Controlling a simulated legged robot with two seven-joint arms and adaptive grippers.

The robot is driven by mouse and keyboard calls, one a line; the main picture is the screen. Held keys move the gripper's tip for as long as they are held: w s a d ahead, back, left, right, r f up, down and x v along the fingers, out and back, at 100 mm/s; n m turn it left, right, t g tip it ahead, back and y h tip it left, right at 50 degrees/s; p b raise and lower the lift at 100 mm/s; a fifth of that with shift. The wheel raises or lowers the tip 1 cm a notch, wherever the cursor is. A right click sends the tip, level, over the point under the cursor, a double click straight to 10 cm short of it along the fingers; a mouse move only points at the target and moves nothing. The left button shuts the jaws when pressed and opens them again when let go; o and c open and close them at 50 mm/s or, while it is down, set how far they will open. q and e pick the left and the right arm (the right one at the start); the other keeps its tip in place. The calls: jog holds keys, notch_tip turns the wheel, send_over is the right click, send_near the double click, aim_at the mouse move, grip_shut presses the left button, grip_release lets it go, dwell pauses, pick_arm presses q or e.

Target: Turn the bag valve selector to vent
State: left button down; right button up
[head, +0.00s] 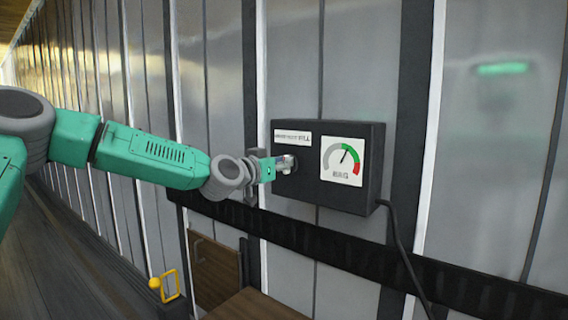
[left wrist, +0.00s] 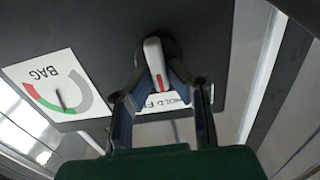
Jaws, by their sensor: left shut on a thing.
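The black control box (head: 310,190) is mounted on the metal wall and carries a white gauge labelled BAG (head: 342,161). The gauge needle points near the top, by the start of the green band. My left gripper (head: 284,164) is at the left part of the box face. In the left wrist view, its two fingers (left wrist: 160,88) are shut on the light selector knob (left wrist: 154,62), which has a red mark. The gauge (left wrist: 48,85) shows upside down there. The label near the knob is partly hidden by the fingers. My right gripper is not in view.
A black cable (head: 398,240) hangs from the box's lower right. A black rail (head: 340,245) runs along the wall below the box. A yellow handle (head: 168,285) and brown wooden panels (head: 215,270) are at the lower left. A green light (head: 502,68) glows at upper right.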

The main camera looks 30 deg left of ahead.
pick_arm(q)
jog(key=shift+a+n, duration=0.15)
jog(key=shift+n, duration=0.15)
jog(key=n+b, duration=0.1)
jog(key=n, duration=0.2)
jog(key=n+b, duration=0.2)
jog(key=n, duration=0.1)
jog(key=a+n+b, duration=0.1)
jog(key=n+b, duration=0.1)
jog(key=n, duration=0.1)
jog(key=shift+n, duration=0.3)
dwell(0.5)
jog(key=c, duration=1.6)
grip_release()
jog(key=shift+o, duration=0.2)
jog(key=shift+a+f, duration=0.1)
jog(key=shift+f, duration=0.05)
